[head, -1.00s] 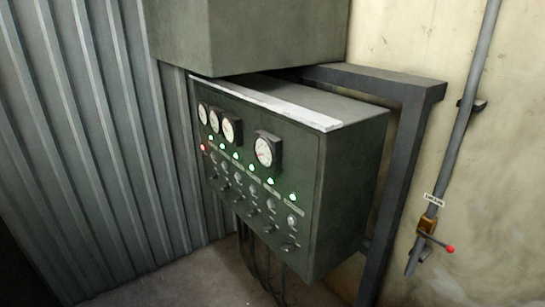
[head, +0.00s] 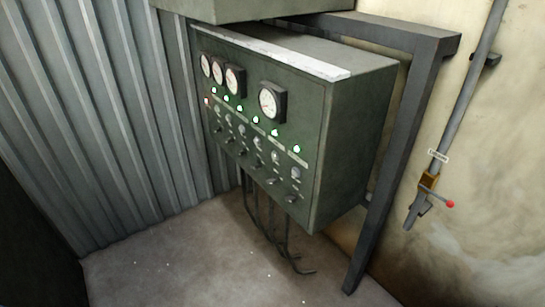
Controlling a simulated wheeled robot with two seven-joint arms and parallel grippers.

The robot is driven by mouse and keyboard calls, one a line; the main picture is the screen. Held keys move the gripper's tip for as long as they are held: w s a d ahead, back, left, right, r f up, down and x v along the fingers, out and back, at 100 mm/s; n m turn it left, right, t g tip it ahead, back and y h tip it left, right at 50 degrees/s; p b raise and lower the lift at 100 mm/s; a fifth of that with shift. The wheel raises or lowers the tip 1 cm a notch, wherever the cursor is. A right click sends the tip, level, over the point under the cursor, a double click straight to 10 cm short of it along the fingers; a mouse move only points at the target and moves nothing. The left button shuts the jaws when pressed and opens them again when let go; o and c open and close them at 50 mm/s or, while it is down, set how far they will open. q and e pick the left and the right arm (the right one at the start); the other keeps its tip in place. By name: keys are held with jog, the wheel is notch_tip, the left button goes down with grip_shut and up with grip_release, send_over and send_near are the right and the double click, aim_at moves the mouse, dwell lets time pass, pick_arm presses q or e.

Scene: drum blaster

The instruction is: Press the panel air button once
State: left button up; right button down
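The dark green control panel (head: 304,168) stands against the back corner under a larger box. Its front face carries several round white gauges, including a larger one at the right (head: 269,102). Under the lights are rows of small knobs or buttons (head: 258,142) with labels too small to read. I cannot tell which one is the air button. Neither of my grippers shows in the head view.
A dark metal frame (head: 397,150) stands right of the panel. A wall pipe (head: 462,105) carries a valve with a red-tipped lever (head: 450,204). Corrugated metal (head: 95,120) covers the left wall. Cables (head: 272,230) hang below the panel. The floor (head: 180,265) in front is clear.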

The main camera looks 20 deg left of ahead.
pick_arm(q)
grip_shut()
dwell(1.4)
